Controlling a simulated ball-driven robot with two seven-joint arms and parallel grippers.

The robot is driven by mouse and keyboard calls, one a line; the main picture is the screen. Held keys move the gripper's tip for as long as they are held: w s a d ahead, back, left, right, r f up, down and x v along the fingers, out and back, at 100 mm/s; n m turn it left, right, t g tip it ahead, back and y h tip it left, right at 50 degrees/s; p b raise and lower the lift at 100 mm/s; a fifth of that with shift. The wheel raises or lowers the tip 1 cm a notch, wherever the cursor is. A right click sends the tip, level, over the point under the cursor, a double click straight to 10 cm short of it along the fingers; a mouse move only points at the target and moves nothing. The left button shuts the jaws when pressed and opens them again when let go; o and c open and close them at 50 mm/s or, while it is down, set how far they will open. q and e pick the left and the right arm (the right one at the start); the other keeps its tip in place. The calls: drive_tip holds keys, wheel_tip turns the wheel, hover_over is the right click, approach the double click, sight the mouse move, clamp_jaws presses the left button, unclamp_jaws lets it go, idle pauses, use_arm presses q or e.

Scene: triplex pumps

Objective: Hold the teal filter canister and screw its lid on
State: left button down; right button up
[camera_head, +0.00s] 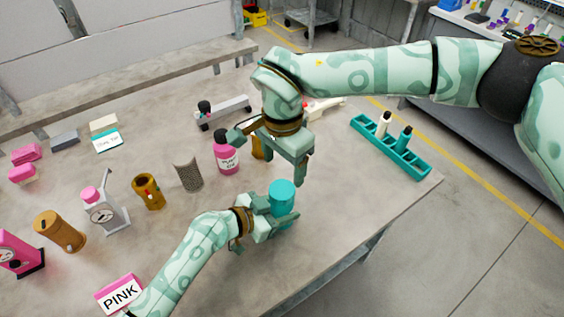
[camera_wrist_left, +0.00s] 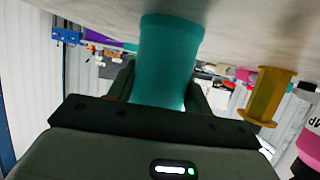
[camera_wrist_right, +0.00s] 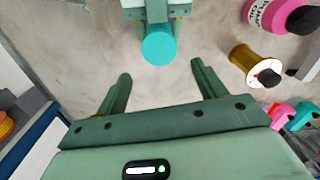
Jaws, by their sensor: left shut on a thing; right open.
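The teal filter canister (camera_head: 284,203) stands upright near the table's front edge. My left gripper (camera_head: 282,216) is shut around its side; the left wrist view also shows the canister (camera_wrist_left: 166,62) between the fingers. From above, in the right wrist view, its round top (camera_wrist_right: 159,47) is a plain lighter teal disc. I cannot tell whether that disc is the lid, and no separate lid shows clearly. My right gripper (camera_head: 268,160) is open and empty, above and behind the canister. In the right wrist view, the canister top lies just beyond the spread fingers (camera_wrist_right: 161,75).
A pink bottle (camera_head: 227,155) and a gold spool (camera_wrist_right: 240,60) stand close behind my right gripper. A curved mesh piece (camera_head: 188,174) and a gold cylinder (camera_head: 149,192) stand left. A teal rack (camera_head: 408,160) holds bottles at the right. Table right of the canister is clear.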

sight(282, 189)
drive_tip(key=n, duration=0.2)
drive_tip(key=shift+s+a+n, duration=0.1)
drive_tip(key=shift+n, duration=0.2)
drive_tip(key=shift+f, duration=0.2)
drive_tip(key=shift+f, duration=3.85)
drive_tip(key=c, duration=1)
drive_tip(key=m, duration=1.3)
